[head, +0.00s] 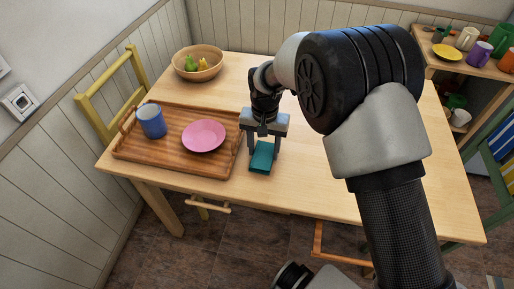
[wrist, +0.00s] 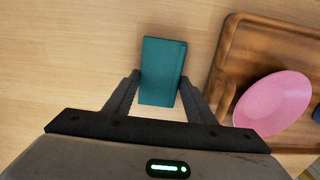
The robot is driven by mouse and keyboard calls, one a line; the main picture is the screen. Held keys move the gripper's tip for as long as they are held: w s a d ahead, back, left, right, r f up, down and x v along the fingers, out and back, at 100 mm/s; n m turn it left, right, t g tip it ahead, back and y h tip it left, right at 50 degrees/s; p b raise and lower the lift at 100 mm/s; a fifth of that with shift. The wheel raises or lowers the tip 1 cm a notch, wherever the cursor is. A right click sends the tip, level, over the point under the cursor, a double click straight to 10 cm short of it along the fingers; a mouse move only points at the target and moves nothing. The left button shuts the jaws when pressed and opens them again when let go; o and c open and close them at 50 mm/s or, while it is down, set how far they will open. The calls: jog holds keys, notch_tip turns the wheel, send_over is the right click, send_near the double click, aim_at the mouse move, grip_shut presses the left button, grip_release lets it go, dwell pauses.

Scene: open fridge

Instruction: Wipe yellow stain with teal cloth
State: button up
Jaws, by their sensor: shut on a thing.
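My gripper (head: 264,150) is over the table, just right of the tray, pointing down. It is shut on the teal cloth (head: 262,158), a folded rectangular piece. In the wrist view the cloth (wrist: 162,72) sits between the two fingertips (wrist: 161,82), with much of it reaching out beyond them. I cannot tell whether the cloth touches the table. No yellow stain shows in either view; my arm hides part of the table.
A wooden tray (head: 170,160) with a blue mug (head: 151,121) and a pink plate (head: 203,136) lies close left of my gripper. A bowl of fruit (head: 198,64) stands at the back left. The table (head: 310,185) is bare in front and right of the cloth. A yellow chair (head: 108,90) is at the left.

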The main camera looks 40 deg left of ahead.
aim_at(286, 163)
jog(key=shift+w+d+f, duration=0.1)
jog(key=shift+w+d, duration=0.55)
jog(key=shift+d, duration=0.4)
jog(key=shift+w+d+f, duration=0.15)
jog(key=shift+w+d, duration=0.45)
jog(key=shift+d, duration=0.45)
jog(key=shift+w+d+f, duration=0.1)
jog(key=shift+w+d, duration=0.55)
jog(key=shift+d, duration=0.4)
jog(key=shift+w+d, duration=0.45)
jog(key=shift+d, duration=0.3)
jog(key=shift+w+d, duration=0.45)
jog(key=shift+d, duration=0.3)
jog(key=shift+r, duration=0.15)
notch_tip(286, 163, up, 6)
jog(key=p, duration=0.3)
jog(key=shift+a, duration=0.15)
jog(key=shift+r, duration=0.1)
jog(key=shift+r+p, duration=1.1)
jog(key=shift+r, duration=0.3)
